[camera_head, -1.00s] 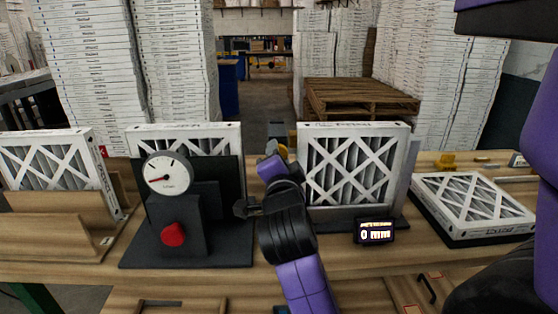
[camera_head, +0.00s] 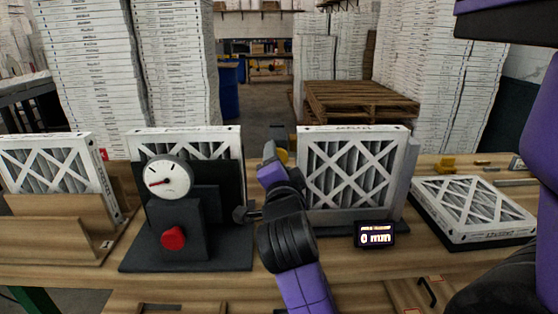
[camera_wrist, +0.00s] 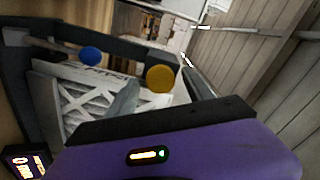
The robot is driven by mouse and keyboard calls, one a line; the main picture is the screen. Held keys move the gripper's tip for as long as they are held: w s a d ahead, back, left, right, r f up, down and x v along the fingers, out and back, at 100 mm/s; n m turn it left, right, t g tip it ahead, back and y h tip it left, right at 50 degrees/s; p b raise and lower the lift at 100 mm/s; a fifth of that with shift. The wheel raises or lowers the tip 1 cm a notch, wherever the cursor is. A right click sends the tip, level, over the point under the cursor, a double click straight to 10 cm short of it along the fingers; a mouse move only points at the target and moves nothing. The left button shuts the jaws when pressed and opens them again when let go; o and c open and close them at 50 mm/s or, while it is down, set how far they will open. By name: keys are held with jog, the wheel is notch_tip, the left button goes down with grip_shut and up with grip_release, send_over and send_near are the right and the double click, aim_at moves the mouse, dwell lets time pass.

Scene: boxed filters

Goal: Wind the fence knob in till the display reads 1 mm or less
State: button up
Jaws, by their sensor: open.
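The yellow knob (camera_wrist: 160,79) shows ahead of my gripper (camera_wrist: 161,72) in the wrist view, between its two grey fingers. The fingers are apart; I cannot tell whether they touch the knob. In the head view a little of the yellow knob (camera_head: 283,156) shows behind my purple and black wrist, which hides the fingertips. A blue knob (camera_wrist: 91,56) shows further left in the wrist view.
A black stand with a dial gauge (camera_head: 168,177) and a red knob (camera_head: 173,238) is left of my arm. Another filter (camera_head: 472,207) lies in a black tray at right. A filter (camera_head: 48,165) stands in a wooden holder at far left.

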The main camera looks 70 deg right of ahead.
jog(key=p+v, duration=0.6)
jog(key=v, duration=0.1)
jog(key=shift+a, duration=0.15)
dwell(0.7)
